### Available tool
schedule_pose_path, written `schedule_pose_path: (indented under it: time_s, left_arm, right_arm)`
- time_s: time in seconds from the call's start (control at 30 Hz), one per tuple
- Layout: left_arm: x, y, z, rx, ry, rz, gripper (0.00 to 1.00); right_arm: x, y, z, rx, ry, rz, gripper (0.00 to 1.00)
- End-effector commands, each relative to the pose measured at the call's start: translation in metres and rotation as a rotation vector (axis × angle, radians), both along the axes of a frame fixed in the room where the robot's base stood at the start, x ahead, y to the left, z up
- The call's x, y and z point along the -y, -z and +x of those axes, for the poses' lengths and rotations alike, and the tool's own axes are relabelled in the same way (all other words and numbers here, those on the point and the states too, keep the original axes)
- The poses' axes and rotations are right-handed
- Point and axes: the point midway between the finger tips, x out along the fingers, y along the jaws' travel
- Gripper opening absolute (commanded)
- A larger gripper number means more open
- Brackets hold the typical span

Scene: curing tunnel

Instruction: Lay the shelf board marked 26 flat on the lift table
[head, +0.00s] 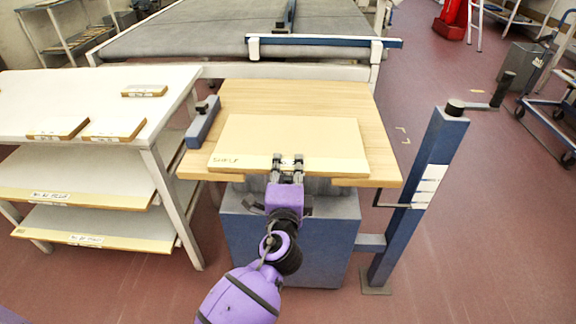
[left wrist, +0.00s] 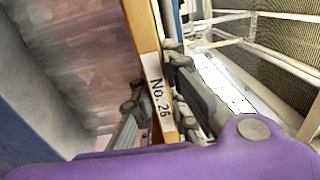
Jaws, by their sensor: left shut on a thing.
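The shelf board (head: 300,140) is pale, with a light brown front edge, and lies over the wooden top of the lift table (head: 210,110). In the left wrist view the board's edge (left wrist: 147,40) carries a white label reading "No. 26". My left gripper (head: 288,162) is shut on the middle of the board's front edge, one finger on each side of it. The board looks flat or nearly so in the head view; whether its whole underside touches the top I cannot tell. My right gripper is not in view.
A white table (head: 60,85) with several small wooden pieces and lower shelves stands at the left. A blue post with a crank (head: 430,170) stands right of the lift table. A blue block (head: 203,122) sits at the top's left edge. A wide conveyor (head: 200,35) lies behind.

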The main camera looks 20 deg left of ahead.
Motion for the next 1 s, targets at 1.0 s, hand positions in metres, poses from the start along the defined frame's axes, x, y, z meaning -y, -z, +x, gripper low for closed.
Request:
schedule_pose_path:
  time_s: [1.0]
  left_arm:
    - [0.012, 0.007, -0.041, -0.004, 0.000, -0.002, 0.36]
  right_arm:
    - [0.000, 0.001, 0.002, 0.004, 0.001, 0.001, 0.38]
